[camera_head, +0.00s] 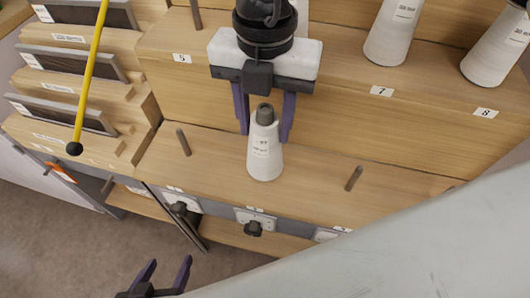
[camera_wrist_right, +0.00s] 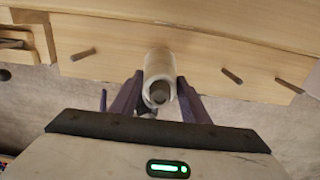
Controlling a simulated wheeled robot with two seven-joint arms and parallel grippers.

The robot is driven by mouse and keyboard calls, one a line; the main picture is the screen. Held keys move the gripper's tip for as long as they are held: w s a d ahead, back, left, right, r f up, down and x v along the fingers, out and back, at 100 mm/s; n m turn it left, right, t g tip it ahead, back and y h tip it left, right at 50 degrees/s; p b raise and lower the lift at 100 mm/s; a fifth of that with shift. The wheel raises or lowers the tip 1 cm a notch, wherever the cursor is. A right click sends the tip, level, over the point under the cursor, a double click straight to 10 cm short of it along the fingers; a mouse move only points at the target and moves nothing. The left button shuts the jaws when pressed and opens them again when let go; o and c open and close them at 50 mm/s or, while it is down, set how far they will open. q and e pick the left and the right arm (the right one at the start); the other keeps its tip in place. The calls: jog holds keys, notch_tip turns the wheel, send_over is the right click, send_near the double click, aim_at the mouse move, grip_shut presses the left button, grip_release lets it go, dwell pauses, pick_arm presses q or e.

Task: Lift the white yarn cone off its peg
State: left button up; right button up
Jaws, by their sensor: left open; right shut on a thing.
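The white yarn cone (camera_head: 264,160) with a dark top stands upright over the lower wooden shelf, between two bare pegs. My right gripper (camera_head: 264,137) is above it, with its two dark fingers shut on the cone's upper part. In the right wrist view the cone (camera_wrist_right: 159,66) sits between the fingers (camera_wrist_right: 160,98). Any peg under the cone is hidden, and I cannot tell whether its base touches the shelf. My left gripper (camera_head: 168,270) is open and empty at the bottom left, well away from the cone.
Bare pegs (camera_head: 183,142) and (camera_head: 354,178) flank the cone on the lower shelf (camera_head: 215,165). White cones stand on the upper tier by label 7 (camera_head: 395,30) and label 8 (camera_head: 497,48). A yellow rod (camera_head: 91,70) crosses the slotted rack at left.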

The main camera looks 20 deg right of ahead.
notch_tip(320, 180, up, 9)
jog(key=p, duration=0.4)
jog(key=shift+r, duration=0.2)
dwell(0.5)
jog(key=shift+f, duration=0.1)
